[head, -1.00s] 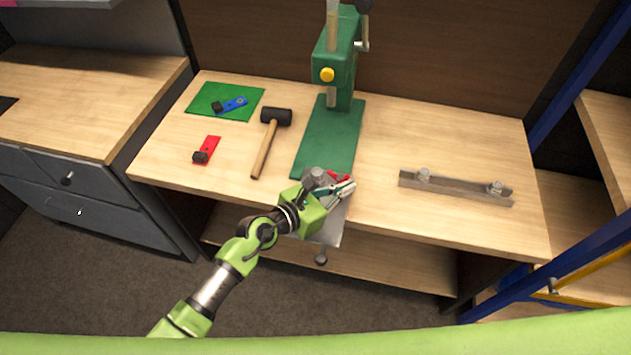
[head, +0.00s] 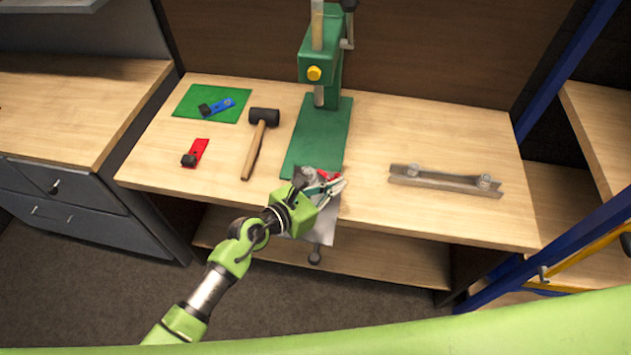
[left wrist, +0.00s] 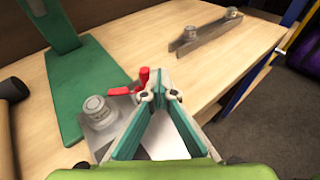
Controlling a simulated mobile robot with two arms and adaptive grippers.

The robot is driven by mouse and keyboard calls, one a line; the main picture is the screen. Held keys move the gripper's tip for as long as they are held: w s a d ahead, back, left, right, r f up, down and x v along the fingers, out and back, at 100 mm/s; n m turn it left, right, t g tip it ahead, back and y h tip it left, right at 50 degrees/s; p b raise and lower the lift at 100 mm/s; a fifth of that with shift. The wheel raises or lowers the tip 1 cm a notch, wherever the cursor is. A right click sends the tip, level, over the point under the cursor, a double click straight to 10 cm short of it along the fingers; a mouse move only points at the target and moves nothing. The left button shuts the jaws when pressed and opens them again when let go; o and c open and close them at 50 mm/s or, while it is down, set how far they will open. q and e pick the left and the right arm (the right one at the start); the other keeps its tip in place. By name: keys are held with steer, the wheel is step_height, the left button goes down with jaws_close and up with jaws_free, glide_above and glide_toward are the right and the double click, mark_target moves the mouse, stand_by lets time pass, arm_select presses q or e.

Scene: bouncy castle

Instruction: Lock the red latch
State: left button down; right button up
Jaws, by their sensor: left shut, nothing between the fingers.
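A red lever (left wrist: 130,86) stands on a metal plate (head: 321,232) at the front edge of the workbench. In the head view the red lever (head: 324,175) is partly hidden by my gripper. My left gripper (head: 337,186) is shut and empty, its tips close beside the lever. In the left wrist view the gripper tips (left wrist: 159,96) are just right of the lever; I cannot tell whether they touch it. A separate red piece with a black end (head: 197,151) lies on the left of the bench. My right gripper is not in view.
A green press (head: 319,130) stands behind the plate. A round metal knob (left wrist: 97,109) is left of my fingers. A mallet (head: 255,148), a blue piece on a green mat (head: 188,95) and a metal rail (head: 435,180) lie on the bench.

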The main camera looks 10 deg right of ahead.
arm_select(q)
steer(key=shift+a, duration=0.1)
stand_by(0.4)
steer(key=shift+w+a+b, duration=0.3)
steer(key=shift+w+a, duration=0.25)
steer(key=shift+w, duration=0.05)
steer(key=shift+f, duration=0.1)
